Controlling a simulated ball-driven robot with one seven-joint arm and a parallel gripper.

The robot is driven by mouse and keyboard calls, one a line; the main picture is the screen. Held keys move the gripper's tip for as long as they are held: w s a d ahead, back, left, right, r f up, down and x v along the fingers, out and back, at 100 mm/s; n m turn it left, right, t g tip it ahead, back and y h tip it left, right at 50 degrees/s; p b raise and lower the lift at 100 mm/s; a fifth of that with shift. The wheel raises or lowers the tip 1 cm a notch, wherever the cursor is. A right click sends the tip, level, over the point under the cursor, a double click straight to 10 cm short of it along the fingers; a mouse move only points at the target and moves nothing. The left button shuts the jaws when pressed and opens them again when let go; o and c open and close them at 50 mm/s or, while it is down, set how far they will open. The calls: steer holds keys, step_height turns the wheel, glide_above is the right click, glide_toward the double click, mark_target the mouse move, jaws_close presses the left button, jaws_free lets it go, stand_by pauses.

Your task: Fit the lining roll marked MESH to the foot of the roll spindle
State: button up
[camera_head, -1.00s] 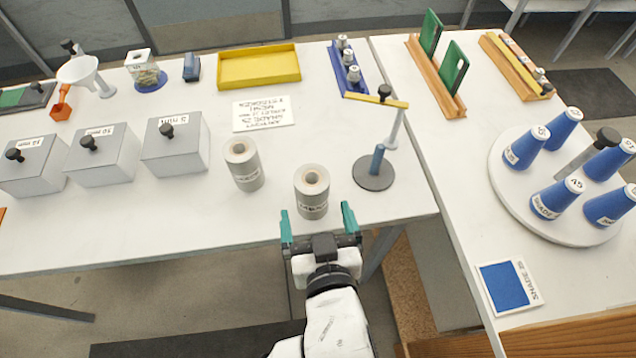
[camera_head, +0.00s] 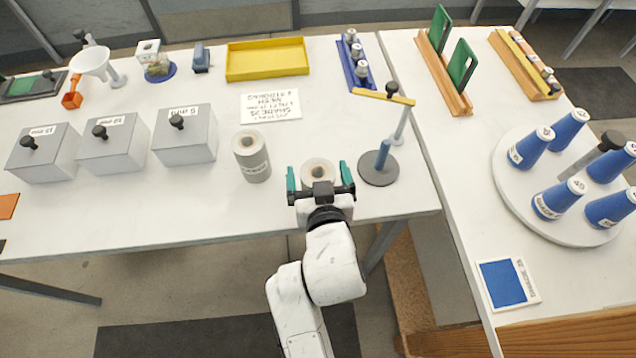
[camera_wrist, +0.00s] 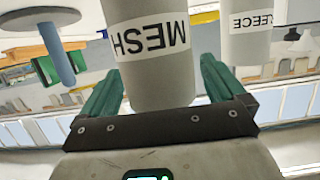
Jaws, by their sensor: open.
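The grey lining roll marked MESH (camera_wrist: 157,75) stands upright between the open fingers of my gripper (camera_wrist: 160,85) in the wrist view. In the head view only the top of the MESH roll (camera_head: 319,168) shows; my gripper (camera_head: 321,180) hides its lower part. My gripper is open around the roll, and I cannot tell whether a finger touches it. The roll spindle (camera_head: 382,157) stands just right of the roll, with a dark round foot (camera_head: 378,172), a blue lower post and a yellow bar across its top.
Lidded grey boxes (camera_head: 185,135) stand further left. A white card (camera_head: 271,106) and a yellow tray (camera_head: 267,62) lie behind. The table's front edge is close.

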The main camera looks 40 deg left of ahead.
steer(key=shift+c, duration=0.3)
steer(key=c, duration=1.1)
steer(key=shift+r, duration=0.15)
